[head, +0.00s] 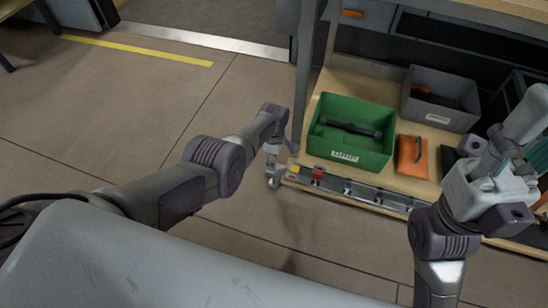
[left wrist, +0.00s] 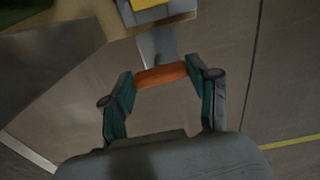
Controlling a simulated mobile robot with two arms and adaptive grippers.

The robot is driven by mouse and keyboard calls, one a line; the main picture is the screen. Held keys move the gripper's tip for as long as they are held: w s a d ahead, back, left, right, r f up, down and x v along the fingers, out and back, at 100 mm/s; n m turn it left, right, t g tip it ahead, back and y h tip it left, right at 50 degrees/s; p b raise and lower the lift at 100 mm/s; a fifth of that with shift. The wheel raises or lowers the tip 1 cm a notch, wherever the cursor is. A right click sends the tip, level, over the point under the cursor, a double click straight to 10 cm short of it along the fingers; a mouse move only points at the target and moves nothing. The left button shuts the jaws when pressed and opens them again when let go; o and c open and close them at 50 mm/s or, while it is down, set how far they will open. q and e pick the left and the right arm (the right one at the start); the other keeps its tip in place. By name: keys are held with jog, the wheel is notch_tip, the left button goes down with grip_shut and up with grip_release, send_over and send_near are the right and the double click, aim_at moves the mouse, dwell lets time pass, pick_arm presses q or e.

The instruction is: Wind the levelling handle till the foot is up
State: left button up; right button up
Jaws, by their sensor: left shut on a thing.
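My left gripper (head: 272,172) is low at the front left corner of the bench's lower shelf. In the left wrist view its two teal-padded fingers (left wrist: 160,77) are shut on an orange handle grip (left wrist: 160,74), one finger at each end. A grey crank arm (left wrist: 157,45) runs from the grip up towards a yellow part (left wrist: 148,4) at the top edge. In the head view the grip is hidden by my gripper and wrist. I cannot make out the foot. My right gripper (head: 520,170) is over the shelf's right side; its fingers are unclear.
A green crate (head: 350,160) with a dark tool, a grey crate (head: 440,98) and an orange pouch (head: 412,155) sit on the wooden lower shelf (head: 335,82). A metal rail (head: 375,195) runs along its front edge. A bench post stands beside my left wrist. The floor at left is clear.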

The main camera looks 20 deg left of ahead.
pick_arm(q)
jog(key=n, duration=0.6)
jog(key=shift+n, duration=0.3)
dwell(0.5)
jog(key=o, duration=1.2)
jog(key=shift+c, duration=0.2)
jog(key=shift+r, duration=0.15)
jog(key=shift+w+r, duration=0.1)
jog(key=shift+r, duration=0.45)
notch_tip(320, 180, up, 11)
jog(key=shift+f, duration=0.2)
